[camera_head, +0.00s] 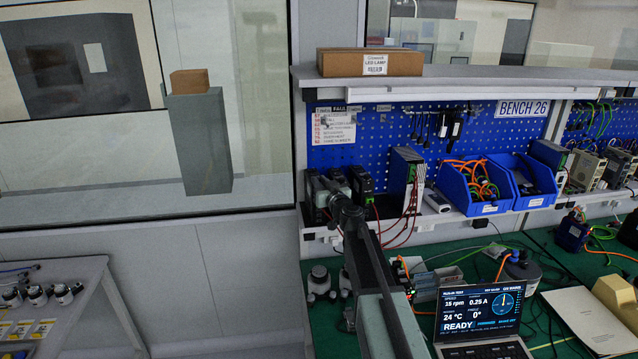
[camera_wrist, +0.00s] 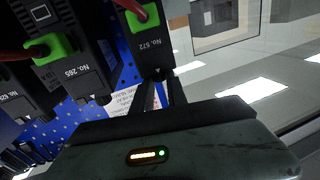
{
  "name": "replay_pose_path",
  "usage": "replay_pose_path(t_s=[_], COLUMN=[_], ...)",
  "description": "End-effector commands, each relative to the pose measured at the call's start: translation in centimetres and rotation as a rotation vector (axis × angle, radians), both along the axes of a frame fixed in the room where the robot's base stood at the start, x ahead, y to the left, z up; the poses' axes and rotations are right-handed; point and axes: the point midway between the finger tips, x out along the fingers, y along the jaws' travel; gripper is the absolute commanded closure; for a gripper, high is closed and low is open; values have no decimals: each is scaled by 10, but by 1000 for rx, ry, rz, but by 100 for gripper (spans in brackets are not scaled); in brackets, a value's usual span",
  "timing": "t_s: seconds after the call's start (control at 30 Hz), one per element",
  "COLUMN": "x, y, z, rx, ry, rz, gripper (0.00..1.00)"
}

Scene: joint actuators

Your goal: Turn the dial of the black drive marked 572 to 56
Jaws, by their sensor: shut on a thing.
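The black drive marked No. 572 (camera_wrist: 152,52) hangs at the top centre of the wrist view, with a green connector and a red cable on it. My gripper (camera_wrist: 162,84) meets the lower end of this drive, its two dark fingers close together and shut on a small part there. The fingers and the drive hide that part, so the dial's mark and number cannot be read. In the head view my gripper (camera_head: 328,193) is at the black drives at the left end of the shelf, and my arm covers part of them.
A black drive marked No. 265 (camera_wrist: 88,66) stands close to the left in the wrist view, with another beyond it. In the head view, blue bins (camera_head: 478,190) sit to the right, and a laptop (camera_head: 480,315) on the green bench reads READY.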

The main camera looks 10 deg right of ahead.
Motion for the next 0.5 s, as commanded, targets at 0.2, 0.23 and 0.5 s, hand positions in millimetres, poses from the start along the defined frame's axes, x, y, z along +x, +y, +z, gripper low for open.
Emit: replay_pose_path(t_s=[0.2, 0.23, 0.5], x=[-1, -1, 0], y=[5, 5, 10], z=[0, 0, 0], rx=[1, 1, 0], ry=[1, 0, 0], rz=[-117, -136, -309], gripper=[100, 100, 100])
